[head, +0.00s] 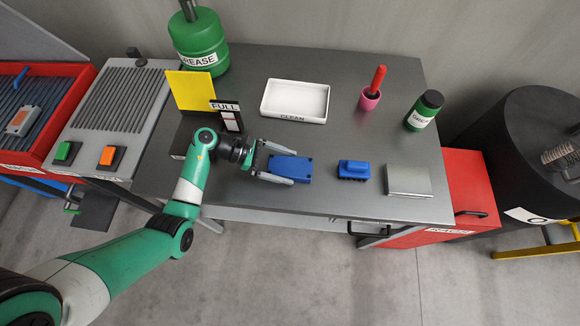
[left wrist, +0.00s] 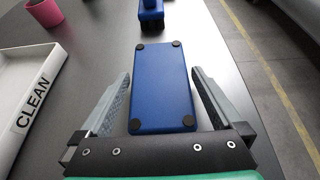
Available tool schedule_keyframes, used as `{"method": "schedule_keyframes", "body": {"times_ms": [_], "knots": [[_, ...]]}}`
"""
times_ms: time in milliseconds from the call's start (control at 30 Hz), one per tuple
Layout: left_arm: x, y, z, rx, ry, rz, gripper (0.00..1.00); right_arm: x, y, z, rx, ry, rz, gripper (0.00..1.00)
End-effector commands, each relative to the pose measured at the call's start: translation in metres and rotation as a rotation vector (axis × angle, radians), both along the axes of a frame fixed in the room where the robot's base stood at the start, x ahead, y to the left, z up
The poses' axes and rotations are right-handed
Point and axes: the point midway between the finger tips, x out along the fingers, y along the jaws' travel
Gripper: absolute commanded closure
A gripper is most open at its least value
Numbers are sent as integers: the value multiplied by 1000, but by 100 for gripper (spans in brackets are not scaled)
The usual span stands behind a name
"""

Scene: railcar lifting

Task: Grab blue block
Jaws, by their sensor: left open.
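The blue block (head: 297,169) is a flat rectangular slab lying on the dark grey table. In the left wrist view the blue block (left wrist: 161,95) shows a dark round pad near each corner. My left gripper (head: 289,167) reaches in from the left and is open, with one finger along each long side of the block. In the left wrist view a gap shows between each finger and the block, and nothing is gripped. My right gripper is not in view.
A smaller blue piece with a raised top (head: 353,168) stands to the right, beside a flat grey plate (head: 409,180). Behind are a white CLEAN tray (head: 295,84), a pink cup (head: 369,99) with a red handle, and a green bottle (head: 424,110). The table's front edge is close.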

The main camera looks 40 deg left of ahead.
Motion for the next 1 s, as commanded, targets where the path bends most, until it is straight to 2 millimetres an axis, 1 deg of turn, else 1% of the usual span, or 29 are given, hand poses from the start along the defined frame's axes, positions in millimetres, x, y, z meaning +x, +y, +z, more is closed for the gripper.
{"method": "schedule_keyframes", "body": {"times_ms": [33,67,100,167,200,267,300,367,400,533,833,933,1000], "knots": [[0,0,0,0,0,0,0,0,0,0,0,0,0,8],[0,0,0,0,0,0,5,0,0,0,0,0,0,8],[0,0,0,0,0,0,13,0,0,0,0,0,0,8],[0,0,0,0,0,0,23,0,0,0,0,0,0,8],[0,0,0,0,0,0,31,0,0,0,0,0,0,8],[0,0,0,0,0,0,41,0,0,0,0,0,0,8],[0,0,0,0,0,0,49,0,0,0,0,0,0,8],[0,0,0,0,0,0,59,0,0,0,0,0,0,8],[0,0,0,0,0,0,67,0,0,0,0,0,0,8],[0,0,0,1,-1,0,90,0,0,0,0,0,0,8],[0,0,4,0,-3,-1,90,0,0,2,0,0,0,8],[0,0,12,1,-4,-1,90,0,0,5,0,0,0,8],[0,0,21,1,-4,-2,90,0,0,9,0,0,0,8]]}}
